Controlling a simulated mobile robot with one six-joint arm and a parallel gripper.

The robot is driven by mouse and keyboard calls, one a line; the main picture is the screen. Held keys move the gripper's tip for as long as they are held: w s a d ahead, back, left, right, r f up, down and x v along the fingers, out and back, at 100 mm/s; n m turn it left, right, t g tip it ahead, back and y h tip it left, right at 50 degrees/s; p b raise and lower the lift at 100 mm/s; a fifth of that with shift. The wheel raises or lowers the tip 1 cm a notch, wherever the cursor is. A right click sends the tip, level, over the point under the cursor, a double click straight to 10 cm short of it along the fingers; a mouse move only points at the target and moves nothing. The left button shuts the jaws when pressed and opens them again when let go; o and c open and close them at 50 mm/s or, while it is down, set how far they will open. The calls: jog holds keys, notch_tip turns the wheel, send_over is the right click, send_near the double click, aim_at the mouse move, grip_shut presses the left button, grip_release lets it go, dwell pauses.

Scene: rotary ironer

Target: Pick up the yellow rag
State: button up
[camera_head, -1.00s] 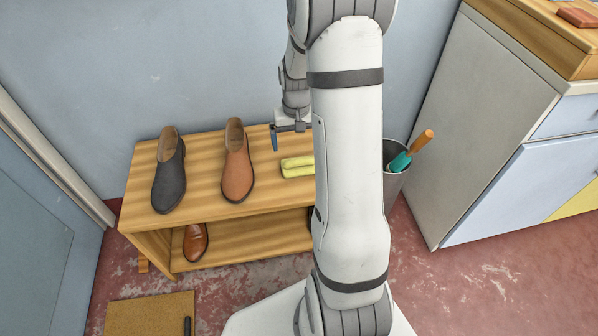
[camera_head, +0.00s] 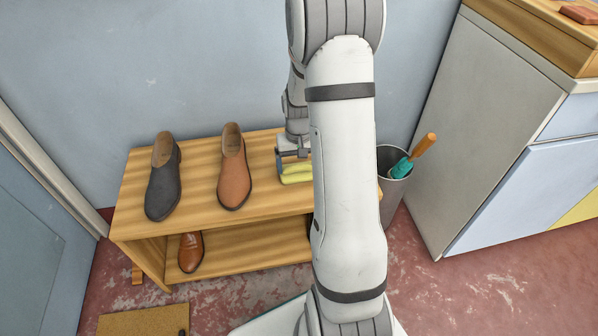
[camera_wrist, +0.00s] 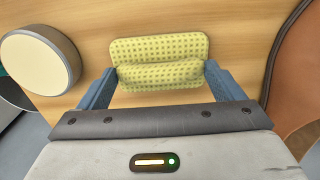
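The yellow rag (camera_wrist: 159,50) lies folded on the wooden shoe bench top, with a dotted pattern. In the head view the rag (camera_head: 297,174) is partly hidden behind my arm. My gripper (camera_wrist: 158,78) is open, with its blue fingers on either side of the rag's near fold. The fingertips are close to the rag's left and right edges; whether they touch it I cannot tell. In the head view my gripper (camera_head: 292,160) is low over the bench at the rag.
On the bench (camera_head: 205,183) stand a dark grey shoe (camera_head: 163,180) and a brown shoe (camera_head: 234,170), left of the rag. A round cream-faced object (camera_wrist: 40,60) is left of the gripper. A bin (camera_head: 393,190) with an orange-handled tool stands right of the bench.

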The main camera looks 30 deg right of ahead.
aim_at(299, 166)
jog(key=c, duration=0.8)
jog(key=shift+r, duration=0.1)
notch_tip(299, 166, up, 10)
jog(key=p, duration=0.4)
